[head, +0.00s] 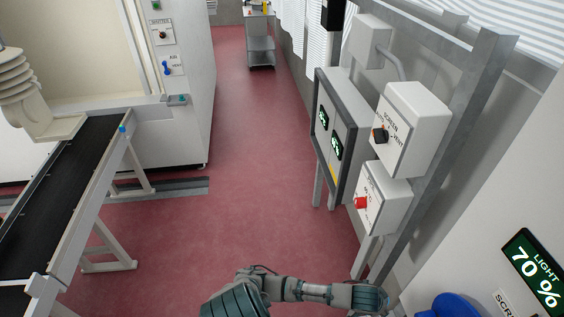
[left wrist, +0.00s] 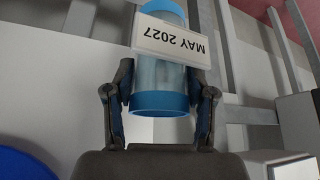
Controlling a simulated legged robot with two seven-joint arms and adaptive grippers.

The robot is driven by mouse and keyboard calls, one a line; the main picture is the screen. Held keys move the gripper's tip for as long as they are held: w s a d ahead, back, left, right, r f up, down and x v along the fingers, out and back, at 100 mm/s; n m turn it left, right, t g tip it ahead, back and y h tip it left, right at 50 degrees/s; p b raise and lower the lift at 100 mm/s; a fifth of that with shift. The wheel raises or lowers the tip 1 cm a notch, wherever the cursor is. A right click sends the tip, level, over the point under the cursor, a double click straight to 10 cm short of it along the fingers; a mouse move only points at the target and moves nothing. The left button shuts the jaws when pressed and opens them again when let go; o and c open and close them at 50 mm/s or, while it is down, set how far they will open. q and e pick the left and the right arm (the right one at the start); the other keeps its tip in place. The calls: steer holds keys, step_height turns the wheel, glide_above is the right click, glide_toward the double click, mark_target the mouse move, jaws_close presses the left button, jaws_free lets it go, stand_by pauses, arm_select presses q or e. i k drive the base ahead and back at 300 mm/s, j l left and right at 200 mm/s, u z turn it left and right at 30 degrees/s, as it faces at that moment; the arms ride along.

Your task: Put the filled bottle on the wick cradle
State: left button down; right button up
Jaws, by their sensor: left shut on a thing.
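A clear bottle (left wrist: 160,76) with a blue base and a blue upper part fills the middle of the left wrist view. A white label reading "MAY 2027" appears upside down across it. My left gripper (left wrist: 160,92) is shut on the bottle, with one dark finger on each side. How full the bottle is cannot be told. In the head view one of my arms crosses the bottom edge, but no gripper or bottle shows there. I cannot make out a wick cradle in either view. My right gripper is not in view.
A screen and vent control box (head: 408,128) and a box with a red knob (head: 382,200) hang on a metal frame at right. A blue rounded object (head: 452,306) lies below a "LIGHT 70 %" display (head: 536,268). A black conveyor (head: 62,180) stands left. Red floor (head: 262,170) is clear between.

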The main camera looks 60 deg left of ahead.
mark_target(62, 128)
steer(key=i+j, duration=0.1)
steer(key=j, duration=0.5)
steer(key=i+j, duration=0.1)
steer(key=j, duration=1.1)
steer(key=i+j, duration=0.15)
steer(key=j, duration=0.45)
steer(key=i+j, duration=0.1)
steer(key=j, duration=0.55)
steer(key=i+j, duration=0.1)
steer(key=j, duration=1.1)
steer(key=j+u, duration=0.2)
steer(key=u, duration=4.6)
steer(key=k+l, duration=0.05)
